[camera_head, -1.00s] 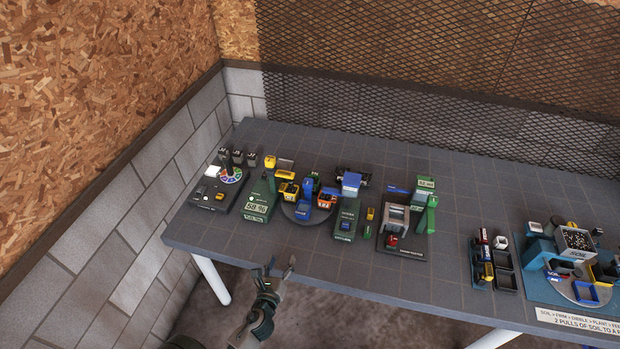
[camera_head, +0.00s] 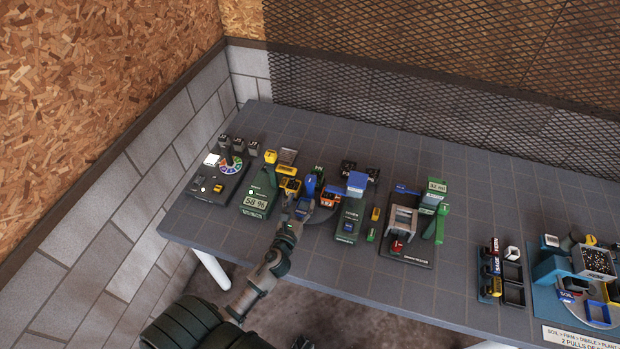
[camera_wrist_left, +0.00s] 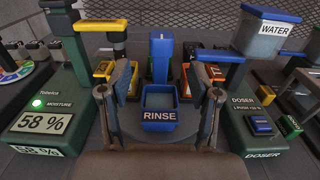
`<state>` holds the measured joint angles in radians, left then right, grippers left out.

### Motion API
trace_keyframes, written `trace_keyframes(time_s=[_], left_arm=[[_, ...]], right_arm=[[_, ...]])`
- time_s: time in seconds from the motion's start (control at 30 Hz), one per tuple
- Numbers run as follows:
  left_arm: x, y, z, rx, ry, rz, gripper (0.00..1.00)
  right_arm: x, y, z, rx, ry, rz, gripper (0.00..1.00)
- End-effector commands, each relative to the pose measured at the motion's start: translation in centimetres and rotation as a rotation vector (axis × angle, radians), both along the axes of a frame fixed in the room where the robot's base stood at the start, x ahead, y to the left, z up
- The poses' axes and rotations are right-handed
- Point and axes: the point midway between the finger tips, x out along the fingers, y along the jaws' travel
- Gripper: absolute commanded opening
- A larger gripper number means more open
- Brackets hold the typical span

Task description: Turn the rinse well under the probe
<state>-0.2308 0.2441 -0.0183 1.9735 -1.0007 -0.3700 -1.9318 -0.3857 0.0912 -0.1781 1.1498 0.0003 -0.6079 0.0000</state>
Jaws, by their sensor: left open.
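The blue rinse well (camera_wrist_left: 160,120), marked RINSE, sits on the near side of a round grey turntable (camera_wrist_left: 125,122) in the left wrist view. My left gripper (camera_head: 297,208) is open, with one finger on each side of the well; contact cannot be told. In the head view the gripper covers much of the well. The turntable also carries a yellow well and an orange well farther back. The green moisture station (camera_wrist_left: 45,130) reads 58 % at the left. Its dark green arm (camera_wrist_left: 62,20) reaches over the table; a black-and-yellow part (camera_wrist_left: 103,35) beside it may be the probe.
A green doser (camera_wrist_left: 262,140) with a blue-topped WATER tank (camera_wrist_left: 275,20) stands close on the right. A dark panel with a coloured dial (camera_head: 232,163) lies at the left. The table's front strip is clear.

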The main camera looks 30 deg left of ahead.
Motion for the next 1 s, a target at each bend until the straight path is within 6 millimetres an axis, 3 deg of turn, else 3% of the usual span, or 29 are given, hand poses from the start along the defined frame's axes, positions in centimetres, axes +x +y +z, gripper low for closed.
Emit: trace_keyframes(time_s=[0.2, 0.4, 0.6, 0.87, 1.0], left_arm=[[5.2, 1.2, 0.1, 0.0, -0.002, 0.001, 0.62], [8.4, 1.9, 0.0, -0.001, -0.001, 0.0, 0.62], [9.7, 2.4, 0.0, -0.001, 0.0, 0.0, 0.62], [9.8, 2.4, 0.0, -0.001, 0.0, 0.0, 0.62], [9.8, 2.4, 0.0, -0.001, 0.0, 0.0, 0.3]], right_arm=[[0.1, -0.1, -0.2, -0.002, -0.001, 0.001, 0.4], [0.3, -0.1, -0.2, -0.002, -0.001, 0.001, 0.4], [1.2, 0.0, 0.3, 0.0, -0.017, 0.001, 0.4], [0.7, -0.1, 0.3, -0.001, -0.008, 0.0, 0.4], [0.3, -0.1, 0.2, -0.002, -0.002, 0.0, 0.4]])
